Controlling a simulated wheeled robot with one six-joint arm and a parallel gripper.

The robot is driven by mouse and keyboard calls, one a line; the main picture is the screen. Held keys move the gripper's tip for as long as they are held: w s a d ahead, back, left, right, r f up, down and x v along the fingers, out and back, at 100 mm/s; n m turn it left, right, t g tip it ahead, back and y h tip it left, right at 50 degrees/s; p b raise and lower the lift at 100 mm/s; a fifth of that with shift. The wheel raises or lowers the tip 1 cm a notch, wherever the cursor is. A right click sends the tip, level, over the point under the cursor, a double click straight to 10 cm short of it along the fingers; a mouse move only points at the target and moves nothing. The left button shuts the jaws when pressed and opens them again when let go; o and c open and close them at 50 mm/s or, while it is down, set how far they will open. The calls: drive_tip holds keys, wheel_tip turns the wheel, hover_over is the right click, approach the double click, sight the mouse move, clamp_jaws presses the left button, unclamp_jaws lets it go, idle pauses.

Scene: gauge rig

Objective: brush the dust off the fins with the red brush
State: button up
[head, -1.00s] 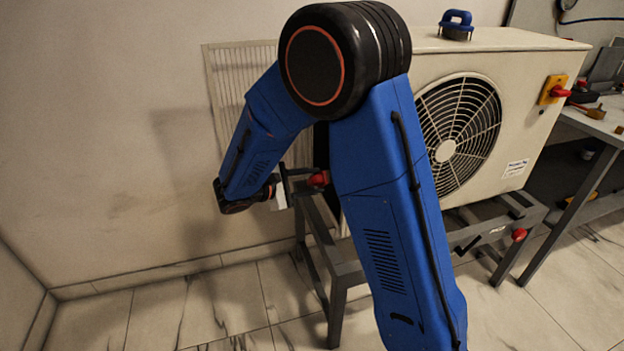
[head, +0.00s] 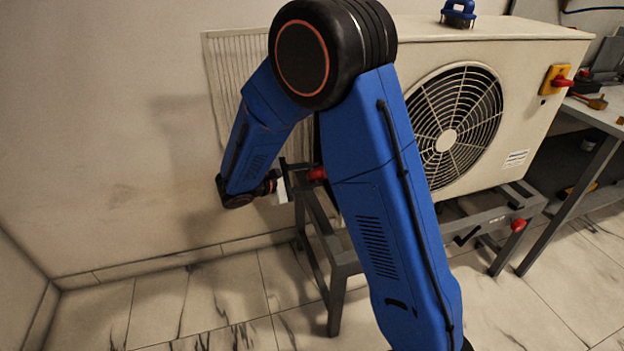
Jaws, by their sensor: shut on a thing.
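My gripper (head: 279,187) is at the lower left of the arm, small and partly hidden in the head view. A red piece (head: 317,173) shows just right of it, partly behind my arm; I take it for the red brush, held in the shut jaws. Its bristles cannot be made out. A pale slatted panel (head: 226,85), which looks like the fins, stands left of the big cream fan unit (head: 530,100), above the gripper. My arm covers part of it. Dust on it cannot be made out, nor whether the brush touches it.
The unit sits on a dark metal stand (head: 345,262) with a red knob (head: 518,224) at its right. A blue-handled object (head: 459,13) lies on top. A workbench (head: 606,118) with a wooden-handled brush (head: 590,102) stands at right. The floor at lower left is clear.

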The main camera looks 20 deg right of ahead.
drive_tip(key=shift+r, duration=5.2)
drive_tip(key=shift+f, duration=0.1)
drive_tip(key=shift+d+f, duration=0.2)
drive_tip(key=shift+f, duration=1.8)
drive_tip(key=shift+c, duration=0.4)
drive_tip(key=shift+a+f, duration=0.2)
drive_tip(key=shift+f, duration=3.5)
drive_tip(key=shift+a, duration=0.15)
drive_tip(key=shift+a, duration=2.85)
drive_tip(key=shift+a, duration=0.15)
